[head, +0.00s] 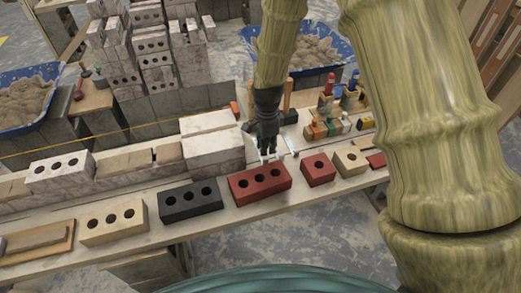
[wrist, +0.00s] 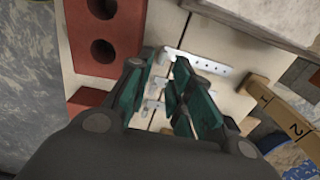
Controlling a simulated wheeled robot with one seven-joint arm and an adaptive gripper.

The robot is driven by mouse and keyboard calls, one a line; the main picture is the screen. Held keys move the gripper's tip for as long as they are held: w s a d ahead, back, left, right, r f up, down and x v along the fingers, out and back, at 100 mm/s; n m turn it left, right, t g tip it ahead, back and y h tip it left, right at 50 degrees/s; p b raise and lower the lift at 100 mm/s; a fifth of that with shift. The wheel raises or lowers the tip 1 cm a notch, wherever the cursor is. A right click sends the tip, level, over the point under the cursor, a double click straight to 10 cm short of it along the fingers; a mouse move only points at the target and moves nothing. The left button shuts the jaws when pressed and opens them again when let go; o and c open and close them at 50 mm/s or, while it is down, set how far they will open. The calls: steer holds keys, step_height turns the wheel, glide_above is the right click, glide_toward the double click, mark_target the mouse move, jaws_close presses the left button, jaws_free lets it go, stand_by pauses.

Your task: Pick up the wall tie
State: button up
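A wall tie, a pale perforated metal strip (wrist: 205,64), lies flat on the bench board in the wrist view, its left end near the gap between my fingertips. More small pale metal pieces (wrist: 154,84) lie beside it, partly hidden by my fingers. In the head view a pale metal piece (head: 290,146) shows just right of my gripper (head: 267,150). My gripper, also in the wrist view (wrist: 160,64), points down with its teal-padded fingers apart. Nothing is visibly held between them. I cannot tell the exact height of the fingertips above the board.
A red three-hole brick (head: 260,184) stands close in front of my gripper, and a pale block (head: 213,155) stands to its left. Small tools and bottles (head: 327,127) stand at right on the bench.

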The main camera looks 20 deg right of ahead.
step_height(320, 180, down, 2)
steer(key=shift+w+a, duration=0.1)
steer(key=shift+w, duration=0.05)
steer(key=shift+f, duration=0.25)
steer(key=shift+f+p, duration=0.35)
steer(key=shift+f, duration=2.15)
jaws_close()
